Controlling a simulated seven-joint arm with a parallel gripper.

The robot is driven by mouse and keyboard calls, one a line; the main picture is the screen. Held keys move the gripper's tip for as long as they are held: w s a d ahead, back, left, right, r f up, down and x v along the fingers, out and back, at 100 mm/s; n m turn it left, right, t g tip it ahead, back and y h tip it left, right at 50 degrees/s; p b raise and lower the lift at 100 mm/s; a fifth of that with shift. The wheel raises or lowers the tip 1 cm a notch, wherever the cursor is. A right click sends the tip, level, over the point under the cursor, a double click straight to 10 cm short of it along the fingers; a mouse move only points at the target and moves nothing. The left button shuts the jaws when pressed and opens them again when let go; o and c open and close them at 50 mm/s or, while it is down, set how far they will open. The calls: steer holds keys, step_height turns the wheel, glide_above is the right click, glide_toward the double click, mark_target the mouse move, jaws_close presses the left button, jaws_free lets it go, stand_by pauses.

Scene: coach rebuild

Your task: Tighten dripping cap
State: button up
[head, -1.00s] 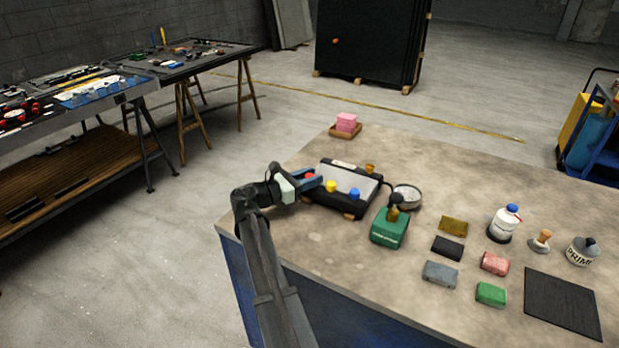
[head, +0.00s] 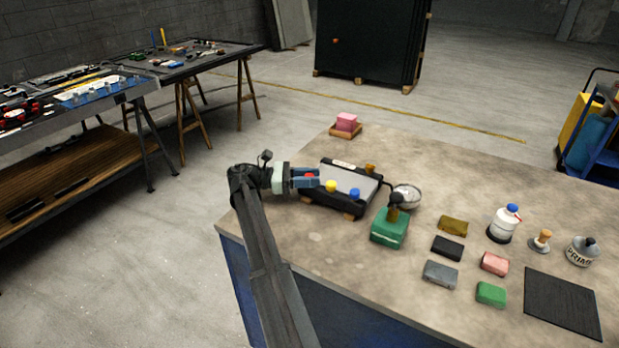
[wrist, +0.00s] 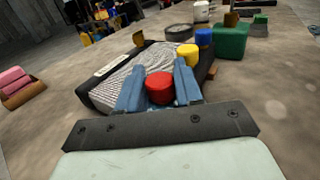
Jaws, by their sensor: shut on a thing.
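A black-framed unit with a grey ribbed top (wrist: 135,72) lies on the workbench and also shows in the head view (head: 350,178). Along its near edge sit a red cap (wrist: 160,88), a yellow cap (wrist: 188,53) and a blue cap (wrist: 204,37). My gripper (wrist: 159,82) has its two blue fingers on either side of the red cap, shut on it. In the head view my gripper (head: 307,178) reaches in from the left and mostly covers the red cap. The yellow cap (head: 331,186) and blue cap (head: 354,193) stand clear to its right. No drip is visible.
A green container (head: 390,229) and a round bowl (head: 408,196) stand just right of the unit. Pink blocks (head: 346,121) sit on a wooden tray behind it. Several blocks, bottles and a black mat (head: 563,305) occupy the bench's right side. The bench front is clear.

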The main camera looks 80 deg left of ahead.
stand_by(0.3)
steer(key=o, duration=0.9)
steer(key=v, duration=1.2)
steer(key=shift+o, duration=0.3)
steer(key=shift+w, duration=0.1)
